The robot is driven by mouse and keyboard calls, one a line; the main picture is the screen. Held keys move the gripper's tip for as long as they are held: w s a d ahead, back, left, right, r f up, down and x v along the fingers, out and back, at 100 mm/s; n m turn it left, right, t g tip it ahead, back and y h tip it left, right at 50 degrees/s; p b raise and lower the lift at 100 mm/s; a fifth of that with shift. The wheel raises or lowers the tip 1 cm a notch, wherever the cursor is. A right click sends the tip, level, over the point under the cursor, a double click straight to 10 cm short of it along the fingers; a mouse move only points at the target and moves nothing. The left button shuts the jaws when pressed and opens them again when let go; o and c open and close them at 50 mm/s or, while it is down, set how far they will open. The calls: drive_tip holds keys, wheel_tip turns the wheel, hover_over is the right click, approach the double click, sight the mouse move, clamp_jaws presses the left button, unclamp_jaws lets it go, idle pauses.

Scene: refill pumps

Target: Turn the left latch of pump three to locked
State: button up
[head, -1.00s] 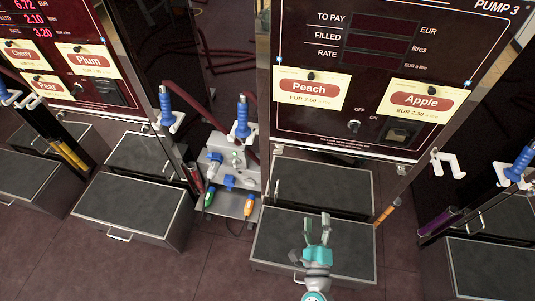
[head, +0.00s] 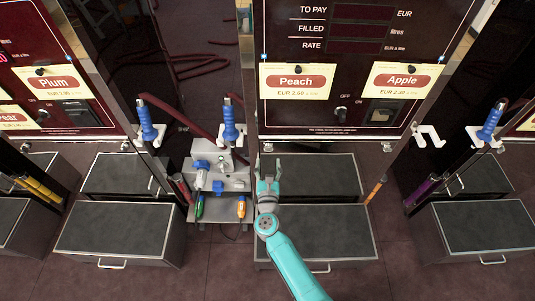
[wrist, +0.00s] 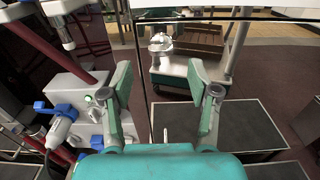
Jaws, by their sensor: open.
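Pump three's dark panel (head: 350,60) stands at the back in the head view, with Peach and Apple labels. A small metal latch (head: 267,147) sits at its lower left corner and another latch (head: 403,146) at its lower right. The left latch's position is too small to read. My gripper (head: 267,173) is just below the left latch in the head view, pointing toward the panel; contact cannot be told. In the wrist view my gripper (wrist: 160,88) has its fingers spread, with nothing between them. I cannot make out the left latch there.
A grey box (head: 236,180) with blue-handled fittings stands left of my gripper, close by. Blue nozzles (head: 229,125) hang beside the pump. Dark-topped steps (head: 335,230) lie below the panel. In the wrist view a trolley (wrist: 180,75) stands farther back.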

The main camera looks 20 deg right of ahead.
drive_tip(key=shift+x, duration=2.5)
clamp_jaws()
